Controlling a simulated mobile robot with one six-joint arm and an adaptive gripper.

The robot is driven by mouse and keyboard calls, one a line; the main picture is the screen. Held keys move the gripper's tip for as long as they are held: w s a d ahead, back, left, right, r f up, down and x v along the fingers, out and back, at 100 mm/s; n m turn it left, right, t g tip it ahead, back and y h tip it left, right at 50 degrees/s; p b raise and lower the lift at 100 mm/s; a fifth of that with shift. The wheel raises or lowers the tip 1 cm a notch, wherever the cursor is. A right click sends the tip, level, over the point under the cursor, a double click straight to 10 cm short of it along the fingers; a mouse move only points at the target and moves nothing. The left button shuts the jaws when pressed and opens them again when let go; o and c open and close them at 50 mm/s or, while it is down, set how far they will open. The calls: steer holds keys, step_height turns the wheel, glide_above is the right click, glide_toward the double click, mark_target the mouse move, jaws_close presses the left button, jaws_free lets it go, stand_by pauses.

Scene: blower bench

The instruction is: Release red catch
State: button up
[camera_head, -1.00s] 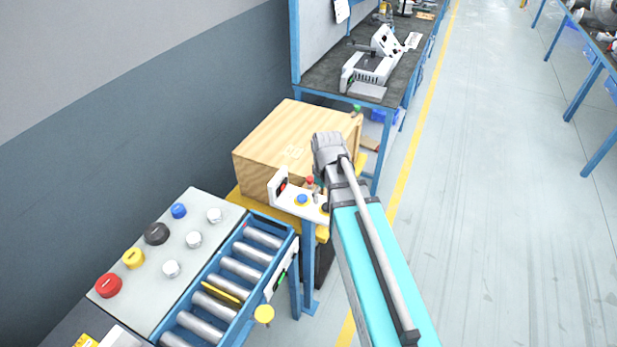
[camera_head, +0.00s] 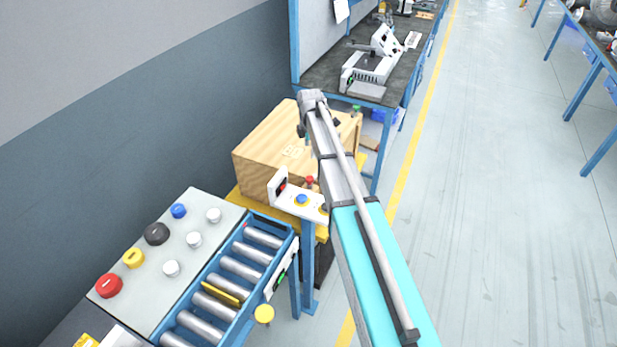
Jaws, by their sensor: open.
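A small red knob (camera_head: 309,180), likely the red catch, stands on the white fixture (camera_head: 312,207) in front of the wooden box. My gripper (camera_head: 310,132) appears over the box, above and beyond the red knob in the picture. It is open, and I see nothing held in it. My wrist and arm hide much of the gripper and the right part of the fixture.
The wooden box (camera_head: 268,142) sits on a yellow stand. A blue-framed roller conveyor (camera_head: 283,243) and a panel of coloured knobs (camera_head: 190,218) lie at lower left. A workbench (camera_head: 327,75) with a white device stands behind.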

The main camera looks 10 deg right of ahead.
mark_target(310, 178)
steer(key=shift+f, duration=0.2)
stand_by(0.4)
step_height(310, 178, down, 13)
steer(key=b, duration=1.3)
steer(key=shift+f+b, duration=0.2)
steer(key=shift+b, duration=0.15)
